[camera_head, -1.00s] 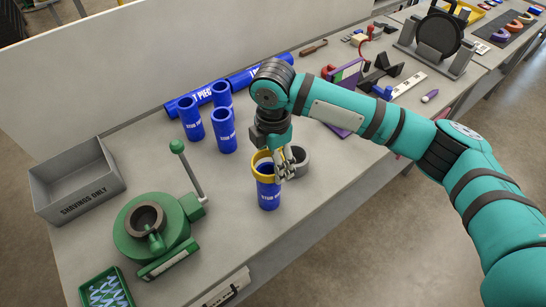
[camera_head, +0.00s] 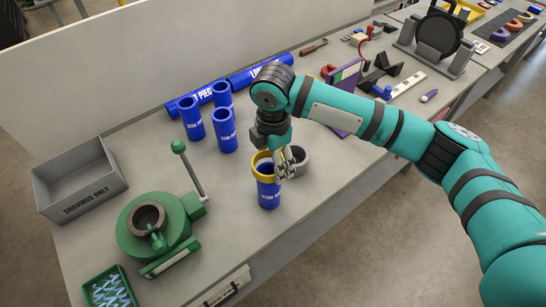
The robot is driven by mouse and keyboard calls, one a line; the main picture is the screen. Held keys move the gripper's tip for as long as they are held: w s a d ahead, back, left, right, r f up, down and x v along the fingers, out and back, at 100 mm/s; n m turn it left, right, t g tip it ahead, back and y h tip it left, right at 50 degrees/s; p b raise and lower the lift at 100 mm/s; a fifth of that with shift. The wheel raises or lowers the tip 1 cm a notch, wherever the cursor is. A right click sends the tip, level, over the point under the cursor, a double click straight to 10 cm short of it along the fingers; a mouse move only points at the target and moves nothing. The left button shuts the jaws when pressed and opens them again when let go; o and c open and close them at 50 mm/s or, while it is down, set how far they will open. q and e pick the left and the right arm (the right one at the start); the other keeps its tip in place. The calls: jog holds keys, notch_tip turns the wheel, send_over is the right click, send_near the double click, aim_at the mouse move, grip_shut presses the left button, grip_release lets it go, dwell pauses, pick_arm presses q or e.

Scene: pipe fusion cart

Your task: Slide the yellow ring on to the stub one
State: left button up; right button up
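The yellow ring (camera_head: 263,176) is around the upper part of an upright blue stub (camera_head: 268,196), just below its top rim area. The stub's label is partly legible, reading "STUB" with the rest hard to read. My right gripper (camera_head: 285,172) reaches down from above at the right side of the ring, with its fingers at the ring's edge. The fingers look closed on the ring's right side, though the contact is small and partly hidden. My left gripper is not in view.
A grey ring (camera_head: 297,160) stands just right of the gripper. Several blue stubs (camera_head: 222,130) stand behind. A green machine with a lever (camera_head: 155,228) and a grey shavings box (camera_head: 78,180) are at left. A green tray (camera_head: 110,290) is at front left.

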jog(key=shift+p, duration=0.3)
notch_tip(320, 180, down, 6)
jog(key=b, duration=0.1)
jog(key=shift+b, duration=0.4)
dwell(2.0)
jog(key=o, duration=1)
notch_tip(320, 180, up, 12)
dwell(0.5)
